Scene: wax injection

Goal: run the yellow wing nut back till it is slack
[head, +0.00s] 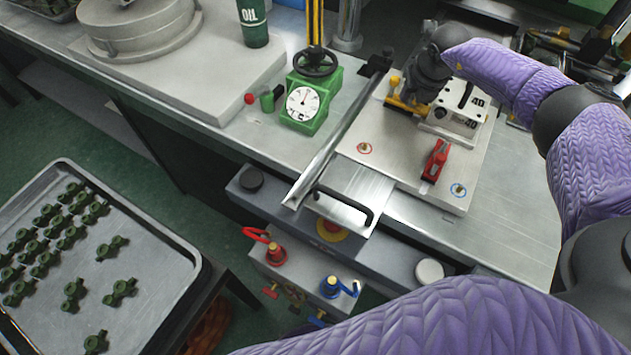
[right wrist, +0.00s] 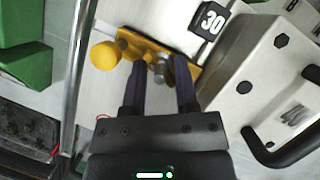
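A yellow fitting (head: 403,104) stands on the pale fixture plate, beside the white block marked 40, partly hidden by my right gripper. In the right wrist view it shows as a yellow bar (right wrist: 138,46) with a round yellow knob (right wrist: 104,55) at its left end and a small grey metal stud at its middle. I cannot clearly make out the nut's wings. My right gripper (right wrist: 160,68) points down at it, its two dark fingers apart on either side of the stud. I cannot tell whether they touch it. My left gripper is not in view.
A white block with a black handle (head: 461,106) stands close to the right gripper. A red clamp (head: 437,160) is nearer the front of the plate (head: 395,171). A green dial gauge (head: 306,101) stands to the left. A tray (head: 150,290) of green parts is lower left.

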